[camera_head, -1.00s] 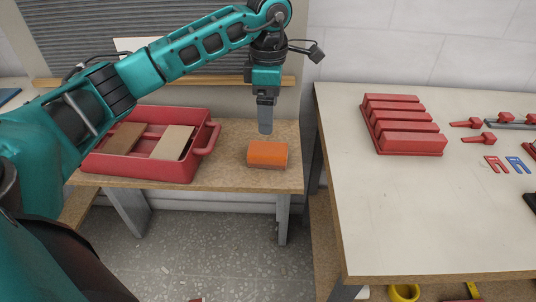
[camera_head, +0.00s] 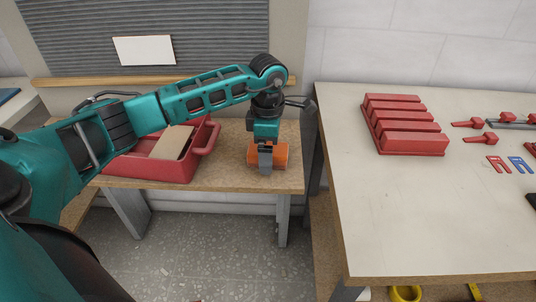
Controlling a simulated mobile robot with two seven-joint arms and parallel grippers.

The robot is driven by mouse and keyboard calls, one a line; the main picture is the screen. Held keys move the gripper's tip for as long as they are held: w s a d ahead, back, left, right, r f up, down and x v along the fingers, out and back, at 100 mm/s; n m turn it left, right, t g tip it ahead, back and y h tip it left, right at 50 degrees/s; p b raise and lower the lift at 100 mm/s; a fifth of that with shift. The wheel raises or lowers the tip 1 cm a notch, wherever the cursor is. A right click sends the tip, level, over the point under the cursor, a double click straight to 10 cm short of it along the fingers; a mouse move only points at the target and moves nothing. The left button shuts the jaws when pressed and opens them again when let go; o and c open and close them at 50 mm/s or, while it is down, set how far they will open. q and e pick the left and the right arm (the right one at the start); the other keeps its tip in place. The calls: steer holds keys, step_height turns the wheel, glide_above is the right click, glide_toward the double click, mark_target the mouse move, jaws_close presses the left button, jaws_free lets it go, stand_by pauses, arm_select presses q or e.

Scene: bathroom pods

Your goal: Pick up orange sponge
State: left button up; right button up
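The orange sponge (camera_head: 281,157) lies on the small wooden table (camera_head: 230,181), right of the red tray. My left gripper (camera_head: 265,168) points straight down at the sponge, and its grey fingers cover the sponge's middle. Orange shows on both sides of the fingers. The fingers line up one behind the other in this view, so I cannot tell whether they are open or shut on the sponge. My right gripper is not in view.
A red tray (camera_head: 150,170) with flat brown and tan pieces stands left of the sponge, partly behind my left arm. A higher white-topped table (camera_head: 400,220) on the right holds a red ribbed block (camera_head: 405,125) and small red and blue parts.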

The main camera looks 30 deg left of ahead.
arm_select(q)
steer(key=shift+r, duration=0.1)
steer(key=c, duration=1)
steer(key=shift+c, duration=0.2)
step_height(320, 180, up, 20)
steer(key=p, duration=0.2)
steer(key=o, duration=0.4)
steer(key=shift+c, duration=1.4)
steer(key=shift+s, duration=0.1)
steer(key=shift+c, duration=0.2)
